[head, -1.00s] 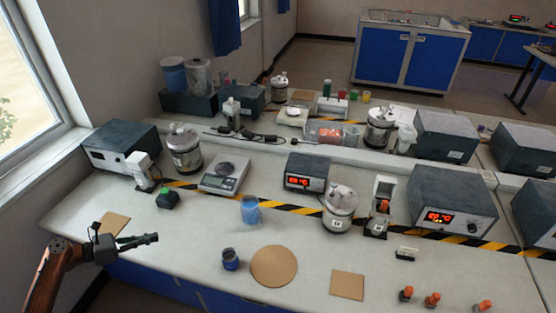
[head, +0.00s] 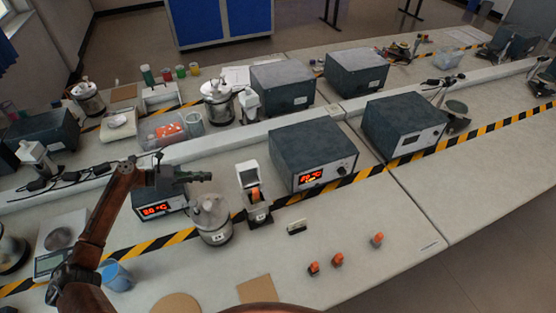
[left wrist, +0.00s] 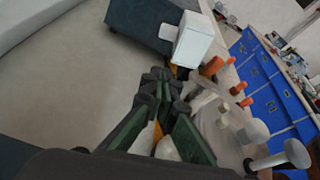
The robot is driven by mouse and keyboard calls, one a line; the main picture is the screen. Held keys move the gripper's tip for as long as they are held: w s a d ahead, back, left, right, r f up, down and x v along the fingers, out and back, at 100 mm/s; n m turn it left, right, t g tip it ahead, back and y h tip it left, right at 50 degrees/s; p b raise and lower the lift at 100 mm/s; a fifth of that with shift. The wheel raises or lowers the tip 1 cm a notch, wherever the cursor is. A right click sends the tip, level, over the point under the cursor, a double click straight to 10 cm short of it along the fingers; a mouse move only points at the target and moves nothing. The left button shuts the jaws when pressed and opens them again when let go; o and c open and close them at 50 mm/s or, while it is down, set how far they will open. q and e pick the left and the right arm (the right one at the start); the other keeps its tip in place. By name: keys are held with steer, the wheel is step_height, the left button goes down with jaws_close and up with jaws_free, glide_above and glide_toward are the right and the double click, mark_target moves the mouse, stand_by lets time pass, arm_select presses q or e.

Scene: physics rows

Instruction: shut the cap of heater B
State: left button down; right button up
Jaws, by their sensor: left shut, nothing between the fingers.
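In the left wrist view the closed fingers (left wrist: 165,78) point toward a white block (left wrist: 193,40) that looks like the cap. My right gripper is not in view.
The silver canister (head: 211,220) stands just left of the heater. A dark box with red digits (head: 312,155) is right of it, and a smaller display box (head: 158,207) sits under my left arm. Several orange-topped pieces, including one (head: 377,239), stand on clear bench at front right.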

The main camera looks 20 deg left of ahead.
arm_select(q)
steer(key=x, duration=1.2)
steer(key=shift+w+d+r+b, duration=0.2)
steer(key=shift+w+r+b, duration=0.1)
steer(key=shift+w, duration=0.05)
steer(key=shift+a, duration=0.1)
